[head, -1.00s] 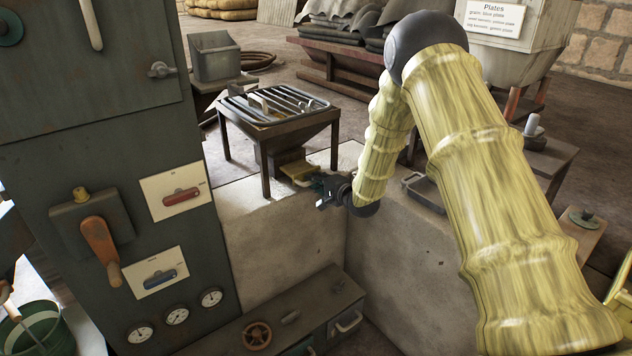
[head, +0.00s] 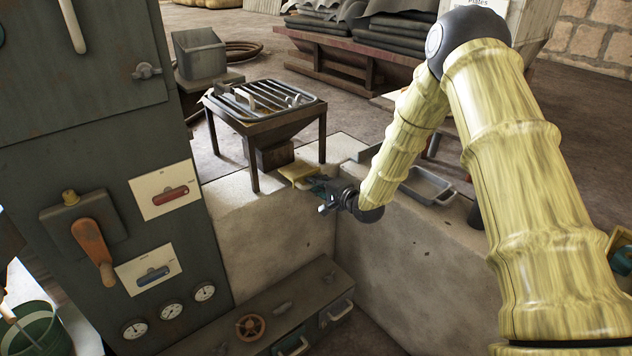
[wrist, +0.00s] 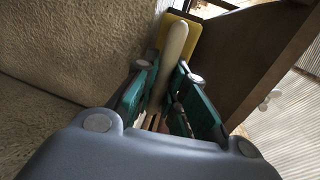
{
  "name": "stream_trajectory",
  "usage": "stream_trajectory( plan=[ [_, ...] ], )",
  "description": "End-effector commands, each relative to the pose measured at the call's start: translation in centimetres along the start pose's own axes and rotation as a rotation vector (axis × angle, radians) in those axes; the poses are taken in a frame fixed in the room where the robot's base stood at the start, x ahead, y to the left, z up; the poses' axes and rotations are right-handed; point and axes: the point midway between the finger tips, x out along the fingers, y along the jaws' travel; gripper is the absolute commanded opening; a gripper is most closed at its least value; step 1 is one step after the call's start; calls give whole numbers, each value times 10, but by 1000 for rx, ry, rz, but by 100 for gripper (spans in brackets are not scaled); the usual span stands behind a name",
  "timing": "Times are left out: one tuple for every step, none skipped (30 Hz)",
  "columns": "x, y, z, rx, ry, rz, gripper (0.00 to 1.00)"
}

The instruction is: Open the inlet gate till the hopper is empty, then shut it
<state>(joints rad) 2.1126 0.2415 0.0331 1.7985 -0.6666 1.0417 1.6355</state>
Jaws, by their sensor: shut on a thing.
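The hopper (head: 283,131) is a dark, four-legged funnel with a barred grid on top, standing on a pale stone ledge in the head view. How much lies inside it cannot be told through the bars. The inlet gate (head: 297,172) is a yellow plate sticking out low at the hopper's right side. In the wrist view the yellow plate (wrist: 192,35) shows behind its cream handle (wrist: 173,55). My gripper (head: 324,190) is shut on this handle, with a teal finger on each side of it in the wrist view (wrist: 165,90). The gate's inner end is hidden.
A dark green cabinet (head: 95,170) with levers, switches and gauges stands at left. A grey metal tray (head: 428,186) lies right of my gripper. A low box with a handwheel (head: 251,327) is below the ledge. A grey bin (head: 200,55) stands behind the hopper.

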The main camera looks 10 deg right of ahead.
Motion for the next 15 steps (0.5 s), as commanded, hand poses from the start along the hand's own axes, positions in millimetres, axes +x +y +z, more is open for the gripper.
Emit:
stream_trajectory(
  plan=[
    [0, 0, -1, 0, 1, 0, 0],
    [0, 0, -1, 0, 1, 0, 0],
    [0, 0, -1, 0, 1, 0, 0],
    [0, 0, -1, 0, 1, 0, 0],
    [0, 0, -1, 0, 1, 0, 16],
    [0, 0, -1, 0, 1, 0, 24],
    [0, 0, 0, 0, 1, 0, 29],
    [0, 0, 0, 0, 1, 0, 35],
    [0, 0, 0, 0, 1, 0, 35],
    [0, 0, 0, 0, 1, 0, 35],
    [0, 0, 0, 0, 1, 0, 35],
    [0, 0, 0, 0, 1, 0, 35],
    [0, 0, 0, 0, 0, 0, 35],
    [0, 0, 0, 0, 0, 0, 35],
    [0, 0, 0, 0, 0, 0, 35]
  ],
)
